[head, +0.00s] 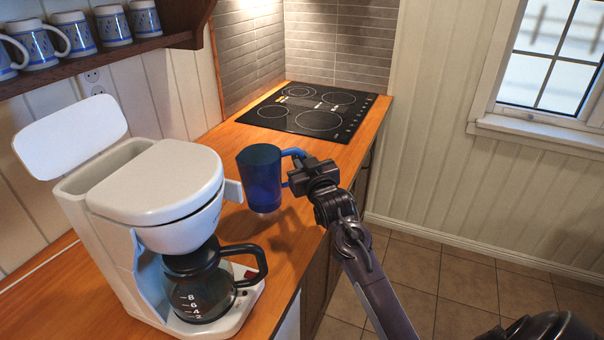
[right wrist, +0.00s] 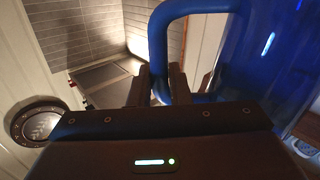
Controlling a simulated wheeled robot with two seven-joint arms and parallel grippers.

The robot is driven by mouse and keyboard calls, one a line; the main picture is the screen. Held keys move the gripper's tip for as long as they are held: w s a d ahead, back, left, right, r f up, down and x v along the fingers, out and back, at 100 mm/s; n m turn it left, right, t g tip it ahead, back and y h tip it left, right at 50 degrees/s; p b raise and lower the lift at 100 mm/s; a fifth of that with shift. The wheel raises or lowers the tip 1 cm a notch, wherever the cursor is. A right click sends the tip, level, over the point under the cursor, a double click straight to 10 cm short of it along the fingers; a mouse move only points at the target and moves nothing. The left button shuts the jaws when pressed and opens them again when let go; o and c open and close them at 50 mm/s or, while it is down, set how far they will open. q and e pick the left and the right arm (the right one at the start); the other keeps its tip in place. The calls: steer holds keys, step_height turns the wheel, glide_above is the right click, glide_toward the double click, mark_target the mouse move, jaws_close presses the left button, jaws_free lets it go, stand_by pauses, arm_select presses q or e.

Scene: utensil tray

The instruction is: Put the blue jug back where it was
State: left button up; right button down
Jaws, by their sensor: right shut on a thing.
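The blue jug (head: 260,182) is translucent and looks upright, over the wooden counter (head: 226,139) between the coffee maker and the hob. I cannot tell whether its base touches the counter. My right gripper (head: 303,176) is at the jug's right side, shut on its handle (head: 294,152). In the right wrist view, the gripper's fingers (right wrist: 160,88) close on the handle (right wrist: 155,35), with the jug's body (right wrist: 262,60) to the right. My left gripper is not in view.
A white coffee maker (head: 150,185) with a glass carafe (head: 200,290) stands at the near left, its lid open. A black hob (head: 310,110) lies behind the jug. Several patterned mugs (head: 115,25) stand on a shelf at the upper left. The counter's front edge runs beside my arm.

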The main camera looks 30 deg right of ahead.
steer(key=shift+f, duration=2.15)
steer(key=c, duration=1.3)
jaws_free()
steer(key=shift+f, duration=0.2)
steer(key=shift+c, duration=0.2)
steer(key=b+v, duration=0.2)
steer(key=v, duration=1)
steer(key=shift+r, duration=0.2)
